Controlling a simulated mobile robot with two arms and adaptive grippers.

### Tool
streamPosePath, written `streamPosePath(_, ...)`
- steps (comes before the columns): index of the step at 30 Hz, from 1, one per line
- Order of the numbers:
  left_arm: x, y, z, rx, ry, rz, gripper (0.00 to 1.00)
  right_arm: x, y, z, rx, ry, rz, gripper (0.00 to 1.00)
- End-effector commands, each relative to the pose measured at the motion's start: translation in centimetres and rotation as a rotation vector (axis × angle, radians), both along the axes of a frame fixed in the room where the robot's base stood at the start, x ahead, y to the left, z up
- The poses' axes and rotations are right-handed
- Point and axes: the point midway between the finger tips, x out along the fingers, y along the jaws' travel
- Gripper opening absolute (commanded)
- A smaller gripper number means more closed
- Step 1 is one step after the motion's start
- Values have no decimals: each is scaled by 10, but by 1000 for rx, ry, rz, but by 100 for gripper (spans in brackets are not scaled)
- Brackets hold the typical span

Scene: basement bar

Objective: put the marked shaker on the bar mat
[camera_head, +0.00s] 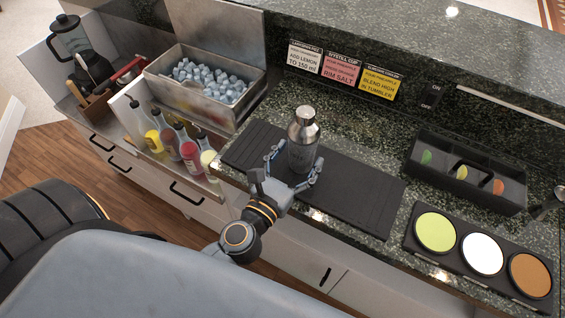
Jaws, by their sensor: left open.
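A silver metal shaker (303,142) stands upright on the black bar mat (365,199), left of the mat's middle. I cannot make out a mark on it. My left gripper (292,172) is open, with its fingers on either side of the shaker's lower part. Whether the fingers touch the shaker is not clear. The shaker's base is partly hidden by the gripper. My right gripper is not in view.
An ice bin (205,84) and several bottles (170,140) stand at the left. A black garnish caddy (467,174) and a rimmer tray (481,254) with three discs sit at the right. Recipe cards (341,68) stand behind. The mat's right part is clear.

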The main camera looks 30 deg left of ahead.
Motion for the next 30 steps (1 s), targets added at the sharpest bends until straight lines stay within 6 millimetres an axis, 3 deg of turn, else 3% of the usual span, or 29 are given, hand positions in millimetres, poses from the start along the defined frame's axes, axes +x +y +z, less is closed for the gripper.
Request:
streamPosePath(6, -49, 3, -7, -1, 4, 0, 76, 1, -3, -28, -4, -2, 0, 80)
streamPosePath(13, -87, 4, -6, -1, 3, -1, 76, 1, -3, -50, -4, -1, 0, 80)
streamPosePath(19, -100, 5, -1, 0, 1, 0, 76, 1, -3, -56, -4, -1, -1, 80)
streamPosePath(30, -101, 5, 0, 0, 0, 0, 76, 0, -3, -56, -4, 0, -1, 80)
